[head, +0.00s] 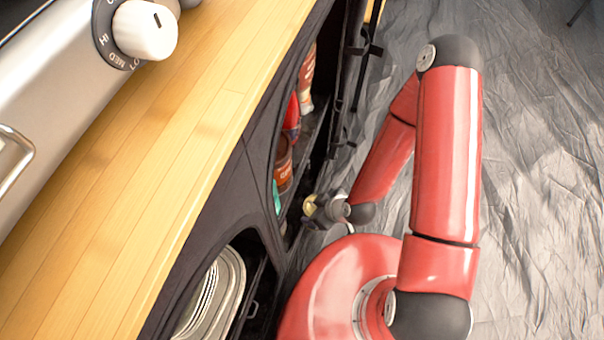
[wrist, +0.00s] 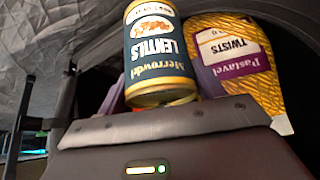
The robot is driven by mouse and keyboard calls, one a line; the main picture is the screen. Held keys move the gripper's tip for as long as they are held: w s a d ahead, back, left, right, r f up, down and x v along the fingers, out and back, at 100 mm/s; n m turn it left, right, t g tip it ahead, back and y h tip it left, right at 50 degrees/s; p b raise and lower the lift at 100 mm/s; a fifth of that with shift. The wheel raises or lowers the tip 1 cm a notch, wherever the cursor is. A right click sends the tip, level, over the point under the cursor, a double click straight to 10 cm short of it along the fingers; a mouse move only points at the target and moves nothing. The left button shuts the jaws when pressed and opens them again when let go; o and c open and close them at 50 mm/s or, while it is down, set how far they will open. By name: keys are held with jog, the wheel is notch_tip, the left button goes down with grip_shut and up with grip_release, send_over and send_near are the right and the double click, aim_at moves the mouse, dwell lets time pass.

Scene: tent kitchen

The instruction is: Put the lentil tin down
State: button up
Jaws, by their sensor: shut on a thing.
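The lentil tin (wrist: 158,50) shows in the wrist view, with a dark blue label, a picture of lentils and a gold rim. Its lettering is upside down in that picture. In the head view my gripper (head: 322,208) is small, low at the opening of the dark cabinet (head: 262,150). The tin cannot be clearly made out there.
A yellow Pastavel Twists pack (wrist: 240,60) is close to the tin's right in the wrist view. In the head view, a brown jar (head: 283,165) and other goods stand inside the cabinet. Stacked plates (head: 215,295) sit in a nearer opening. A wooden counter (head: 150,190) runs above.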

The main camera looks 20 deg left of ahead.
jog(key=shift+s+a+r, duration=0.1)
jog(key=shift+s+a, duration=0.15)
jog(key=shift+s, duration=0.2)
jog(key=shift+a+b, duration=0.15)
jog(key=shift+b, duration=0.35)
jog(key=w+b, duration=0.1)
jog(key=b, duration=0.1)
jog(key=w+a+f+b, duration=0.1)
jog(key=b, duration=0.2)
jog(key=shift+w, duration=0.1)
jog(key=w+a+r+b, duration=0.1)
jog(key=w+a, duration=0.2)
jog(key=w, duration=0.5)
jog(key=w+a, duration=0.4)
jog(key=w, duration=0.4)
jog(key=f, duration=0.2)
jog(key=f+b, duration=0.1)
jog(key=f, duration=0.3)
jog(key=shift+s+d+f, duration=0.15)
jog(key=shift+s+f, duration=0.15)
jog(key=shift+f, duration=0.1)
jog(key=shift+w+f+b, duration=0.15)
jog(key=shift+w+b, duration=0.05)
jog(key=shift+b, duration=0.1)
